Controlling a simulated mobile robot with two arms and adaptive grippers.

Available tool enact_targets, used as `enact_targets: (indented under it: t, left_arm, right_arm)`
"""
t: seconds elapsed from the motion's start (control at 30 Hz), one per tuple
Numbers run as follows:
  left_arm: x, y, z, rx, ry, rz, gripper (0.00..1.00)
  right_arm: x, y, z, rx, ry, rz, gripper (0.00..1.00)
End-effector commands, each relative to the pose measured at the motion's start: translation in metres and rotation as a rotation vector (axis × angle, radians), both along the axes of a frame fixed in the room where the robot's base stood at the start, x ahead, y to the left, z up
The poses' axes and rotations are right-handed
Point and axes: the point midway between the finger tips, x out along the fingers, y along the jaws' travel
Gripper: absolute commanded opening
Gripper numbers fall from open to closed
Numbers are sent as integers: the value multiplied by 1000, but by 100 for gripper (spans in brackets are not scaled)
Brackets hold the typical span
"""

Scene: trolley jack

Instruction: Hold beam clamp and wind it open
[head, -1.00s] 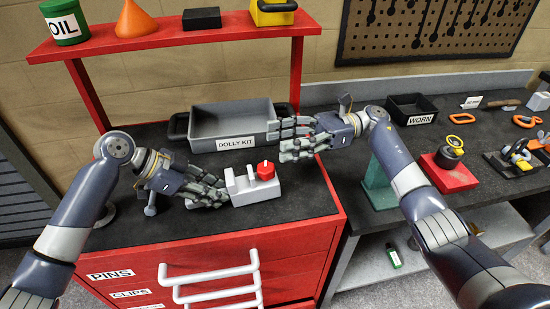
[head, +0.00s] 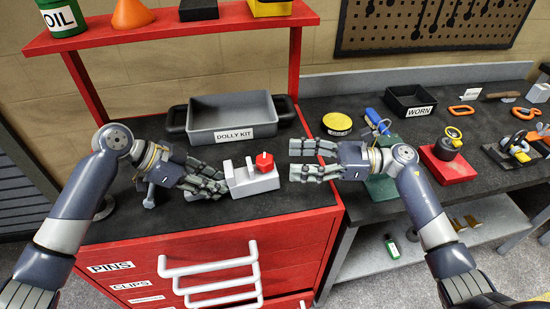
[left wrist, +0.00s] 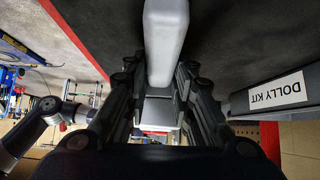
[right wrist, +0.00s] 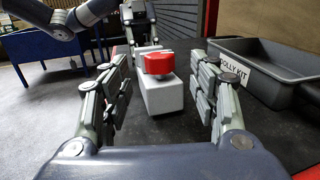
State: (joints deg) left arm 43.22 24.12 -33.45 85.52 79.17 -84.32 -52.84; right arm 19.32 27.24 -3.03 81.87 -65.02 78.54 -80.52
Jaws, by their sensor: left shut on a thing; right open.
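The beam clamp (head: 250,182) is a light grey block with a raised jaw and a red knob (head: 264,161) at its right end. It sits on the dark top of the red cabinet. My left gripper (head: 222,188) is shut on the clamp's left end, and the left wrist view shows the grey clamp body (left wrist: 166,45) between its fingers. My right gripper (head: 292,160) is open and empty, just right of the red knob. In the right wrist view the red knob (right wrist: 158,64) faces me between the spread fingers, with a gap around it.
The grey DOLLY KIT tray (head: 232,118) stands behind the clamp. A yellow-topped tin (head: 338,123), a blue-handled tool (head: 377,120) and the WORN bin (head: 409,101) stand on the right bench.

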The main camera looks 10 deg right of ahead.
Motion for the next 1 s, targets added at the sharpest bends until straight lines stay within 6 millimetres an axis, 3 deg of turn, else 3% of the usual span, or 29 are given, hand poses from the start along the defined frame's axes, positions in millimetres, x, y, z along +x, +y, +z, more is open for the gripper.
enact_targets:
  t: [0.1,0.3,0.73,0.93,1.0]
  left_arm:
    - [1,-1,3,-5,-4,0,0]
    - [1,-1,3,-5,-4,0,0]
    - [1,-1,3,-5,-4,0,0]
    - [1,-1,3,-5,-4,0,0]
    - [1,-1,3,-5,-4,-1,0]
  right_arm:
    - [5,24,2,3,-4,2,55]
    - [11,50,1,2,0,1,55]
    - [13,60,1,1,-1,1,55]
    - [13,59,1,1,-1,1,11]
    - [14,59,1,1,-1,1,11]
